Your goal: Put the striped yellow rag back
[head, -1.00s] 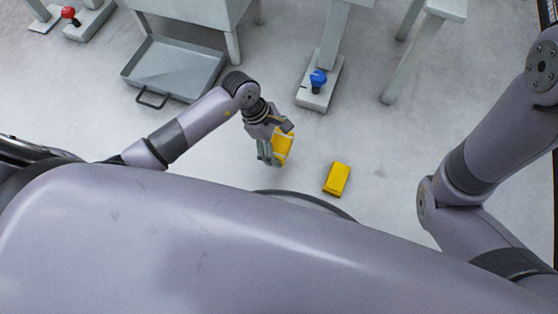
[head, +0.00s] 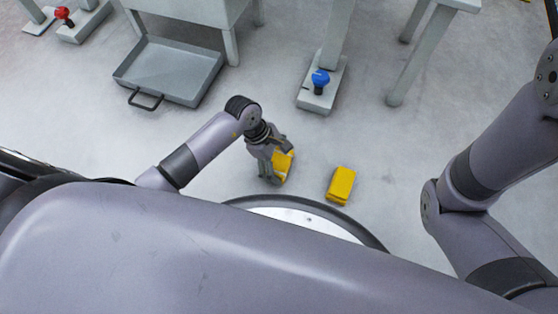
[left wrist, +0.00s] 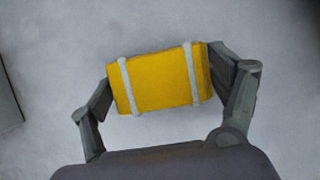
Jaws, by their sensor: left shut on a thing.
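The striped yellow rag (left wrist: 158,80) is a folded yellow block with two pale stripes. In the left wrist view it sits between the two fingers of my left gripper (left wrist: 165,95), which is shut on its ends. In the head view the rag (head: 282,165) shows partly behind the fingers of my left gripper (head: 275,168), above the floor. A second yellow block (head: 341,185), with no stripes visible, lies on the floor to the right of it. My right arm shows at the right edge, but its gripper is out of view.
A grey tray (head: 168,71) with a black handle lies on the floor at the upper left. A blue knob (head: 320,80) and a red knob (head: 63,15) stand on grey post bases. Grey table legs (head: 408,62) stand at the back. The floor between is clear.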

